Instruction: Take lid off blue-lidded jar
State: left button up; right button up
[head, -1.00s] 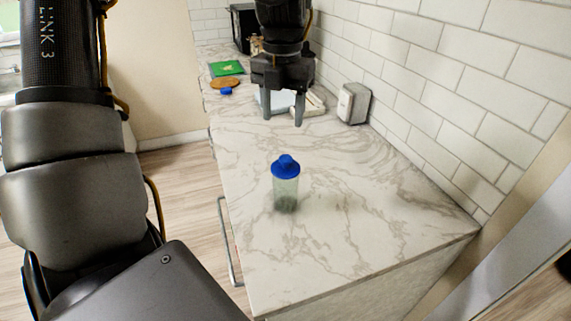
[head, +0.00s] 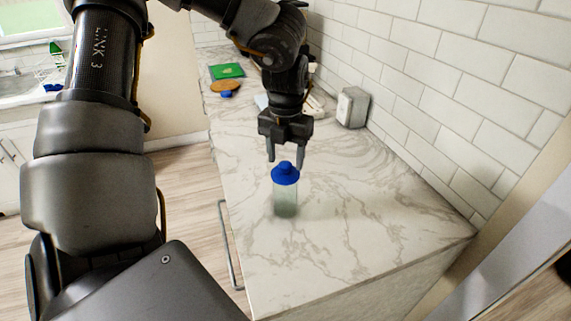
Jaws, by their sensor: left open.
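The jar (head: 285,203) stands upright on the marble counter in the head view. Its body is clear and greenish, and its blue lid (head: 286,174) is on top. My left gripper (head: 286,158) points down with its fingers apart and empty. Its fingertips appear just above or behind the lid, one towards each side of it. I cannot tell whether they touch the lid. My right gripper is not in view.
A grey metal napkin holder (head: 352,107) stands by the tiled wall. Further back are a green board (head: 227,71), a round wooden board (head: 225,86) and a small blue item (head: 227,94). The counter (head: 350,230) around the jar is clear.

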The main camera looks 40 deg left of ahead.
pick_arm(q)
jog(key=shift+f, duration=0.55)
jog(key=shift+c, duration=1.1)
jog(key=c, duration=0.8)
jog(key=shift+c, duration=0.2)
jog(key=shift+r, duration=0.15)
jog(key=shift+r, duration=0.6)
notch_tip(320, 180, up, 8)
jog(key=b, duration=0.1)
notch_tip(320, 180, up, 8)
jog(key=r+p, duration=0.1)
send_over(286, 164)
jog(key=shift+a+f, duration=0.15)
jog(key=shift+f, duration=0.1)
